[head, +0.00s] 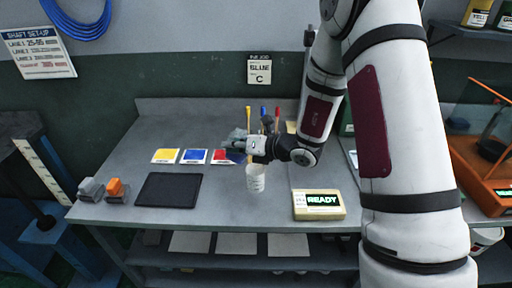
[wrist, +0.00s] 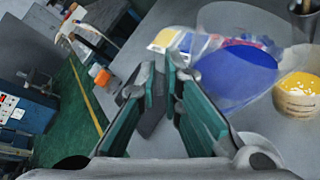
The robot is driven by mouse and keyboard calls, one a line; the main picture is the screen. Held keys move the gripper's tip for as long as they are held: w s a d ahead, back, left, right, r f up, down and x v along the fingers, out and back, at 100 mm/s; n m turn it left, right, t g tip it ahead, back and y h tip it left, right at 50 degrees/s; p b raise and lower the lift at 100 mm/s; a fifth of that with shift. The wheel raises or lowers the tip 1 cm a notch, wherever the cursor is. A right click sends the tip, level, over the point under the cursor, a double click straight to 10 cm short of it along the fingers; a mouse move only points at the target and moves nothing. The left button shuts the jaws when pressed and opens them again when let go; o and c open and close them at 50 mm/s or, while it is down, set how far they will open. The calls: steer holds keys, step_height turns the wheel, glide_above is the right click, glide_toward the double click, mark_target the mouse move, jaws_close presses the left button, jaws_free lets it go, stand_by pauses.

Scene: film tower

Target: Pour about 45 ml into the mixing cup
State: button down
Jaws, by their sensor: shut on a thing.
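The white mixing cup (head: 256,181) with printed marks stands upright on the grey bench. In the wrist view a round cup with a yellow top or contents (wrist: 297,92) shows at the right edge; I cannot tell for sure that it is the same cup. My gripper (head: 240,144) is just above and left of the mixing cup. It is shut on a clear vessel (wrist: 222,25) with deep blue contents (wrist: 237,74), which looks tilted. The grip point is partly hidden by the teal-padded fingers (wrist: 162,88). I cannot see any stream.
Yellow (head: 165,156), blue (head: 194,156) and red (head: 220,156) cards lie left of the gripper. A black pad (head: 168,190) and two small blocks (head: 117,188) lie farther left. A box reading READY (head: 319,204) stands front right. Colored sticks stand behind.

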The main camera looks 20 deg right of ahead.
mark_target(237, 135)
steer(key=shift+w+d+r+m, duration=0.3)
steer(key=shift+r+m, duration=0.1)
steer(key=shift+r, duration=0.1)
steer(key=shift+w+d+m+y, duration=0.15)
steer(key=shift+d+m+y, duration=0.15)
steer(key=shift+m+y, duration=0.3)
stand_by(0.8)
steer(key=shift+w+d+r+m+y, duration=0.2)
steer(key=shift+d+r+m+y, duration=0.25)
steer(key=shift+r, duration=0.2)
stand_by(2.2)
steer(key=shift+s+a+f+n+h, duration=0.25)
steer(key=shift+a+f+n+h, duration=0.1)
steer(key=shift+a+f+n, duration=0.3)
steer(key=shift+s+a+n+h, duration=0.1)
steer(key=shift+a+n+h, duration=0.2)
steer(key=shift+n, duration=0.2)
steer(key=shift+s+f, duration=0.1)
steer(key=shift+f, duration=0.15)
